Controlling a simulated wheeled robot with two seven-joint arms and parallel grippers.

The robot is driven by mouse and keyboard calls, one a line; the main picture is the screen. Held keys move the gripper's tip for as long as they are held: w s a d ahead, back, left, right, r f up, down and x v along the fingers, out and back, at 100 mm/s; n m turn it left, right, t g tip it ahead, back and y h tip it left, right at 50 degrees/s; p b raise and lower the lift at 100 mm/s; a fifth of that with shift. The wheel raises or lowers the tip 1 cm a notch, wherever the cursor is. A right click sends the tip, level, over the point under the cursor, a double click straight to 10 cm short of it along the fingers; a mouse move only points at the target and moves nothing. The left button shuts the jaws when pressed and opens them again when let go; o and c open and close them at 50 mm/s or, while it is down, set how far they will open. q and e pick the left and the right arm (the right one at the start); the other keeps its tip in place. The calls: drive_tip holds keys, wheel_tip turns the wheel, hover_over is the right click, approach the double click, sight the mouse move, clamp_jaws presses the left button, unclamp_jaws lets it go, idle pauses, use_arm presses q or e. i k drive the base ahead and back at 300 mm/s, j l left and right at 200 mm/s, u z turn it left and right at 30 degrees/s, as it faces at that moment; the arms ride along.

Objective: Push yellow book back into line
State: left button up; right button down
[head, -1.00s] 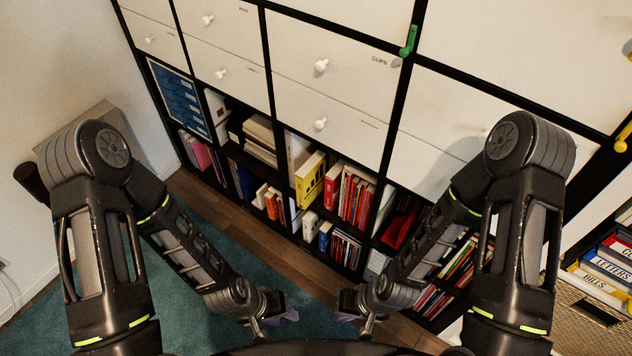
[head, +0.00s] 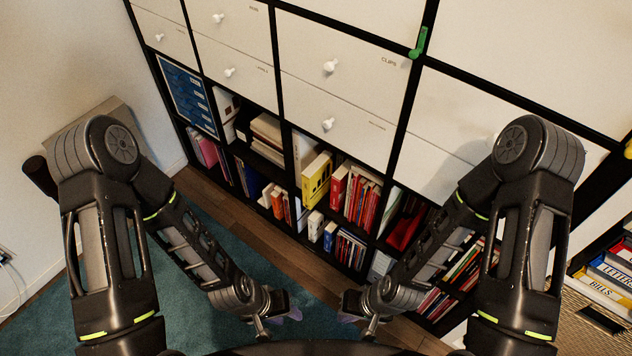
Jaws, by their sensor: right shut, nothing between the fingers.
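The yellow book (head: 316,182) stands upright in an upper open compartment of the shelf, left of a row of red books (head: 357,194). It sticks out towards me past the red books' spines. My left gripper (head: 291,313) is low in front of the shelf, well short of the book; its fingers are too small and edge-on to tell open from shut. My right gripper (head: 347,316) is just right of it, shut and empty, also apart from the shelf. Neither gripper touches any book.
White drawers with round knobs (head: 330,66) sit above the open compartments. Green (head: 418,43) and yellow handles stick out at the right. A box of labelled binders (head: 609,272) stands at the far right. Wood floor and a teal rug (head: 215,235) lie clear before the shelf.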

sight(316, 179)
drive_tip(key=i+j+u, duration=0.1)
drive_tip(key=u, duration=0.3)
drive_tip(key=i+j+u, duration=0.1)
drive_tip(key=u, duration=0.3)
drive_tip(key=i+u, duration=0.1)
drive_tip(key=u, duration=0.3)
